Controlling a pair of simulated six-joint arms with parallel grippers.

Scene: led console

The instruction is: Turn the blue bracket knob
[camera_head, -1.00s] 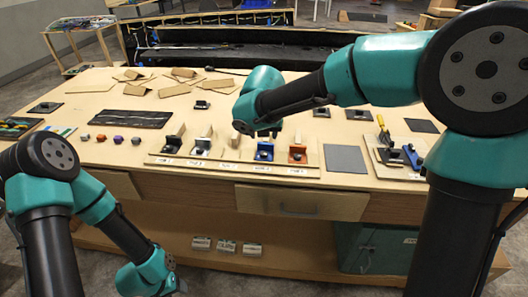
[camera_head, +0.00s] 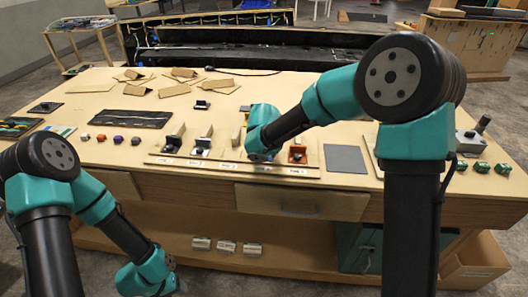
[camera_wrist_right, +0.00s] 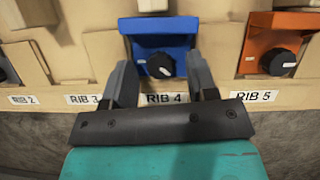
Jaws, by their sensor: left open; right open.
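The blue bracket (camera_wrist_right: 158,27) sits above the RIB 4 label (camera_wrist_right: 165,98) in the right wrist view, with a round black knob (camera_wrist_right: 160,66) on its front. My right gripper (camera_wrist_right: 157,59) is open, with one finger on either side of the knob; I cannot tell whether they touch it. In the head view my right arm's wrist hides the blue bracket. My left gripper (camera_head: 168,284) is open and low at the front left, below the table top and far from the bracket.
An orange bracket (camera_wrist_right: 272,47) with a black knob stands to the right, above RIB 5. A grey mat (camera_head: 345,159) lies right of the row. Cardboard pieces (camera_head: 173,90) lie farther back.

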